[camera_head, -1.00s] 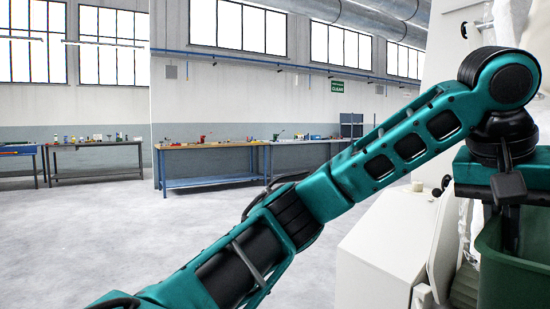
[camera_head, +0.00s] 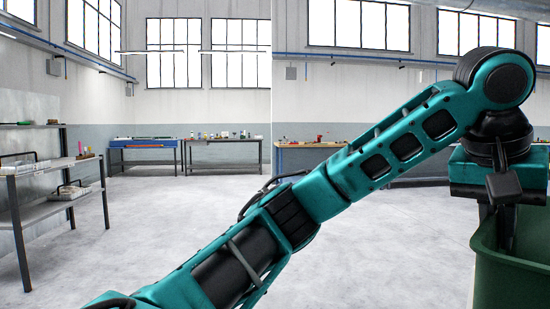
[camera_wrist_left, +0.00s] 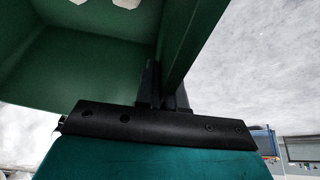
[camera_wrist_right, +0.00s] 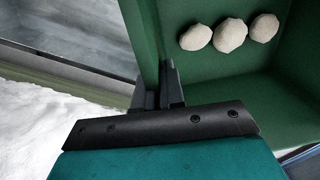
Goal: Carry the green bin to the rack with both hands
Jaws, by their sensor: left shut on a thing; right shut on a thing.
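The green bin (camera_head: 510,262) shows at the lower right of the head view, cut off by the frame edge. My left gripper (camera_head: 507,232) reaches down at its rim. In the left wrist view my left gripper (camera_wrist_left: 165,88) is shut on the bin's wall (camera_wrist_left: 190,40). In the right wrist view my right gripper (camera_wrist_right: 163,88) is shut on the bin's opposite wall (camera_wrist_right: 146,40). Several pale round lumps (camera_wrist_right: 230,35) lie on the bin floor. A grey metal shelf unit (camera_head: 17,230), possibly the rack, stands at the left of the head view.
The shelf unit carries trays and small items. A blue bench (camera_head: 145,144) and a dark bench (camera_head: 222,140) stand along the far wall, with a wooden-topped bench (camera_head: 300,146) to their right. The pale floor (camera_head: 150,230) between is clear.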

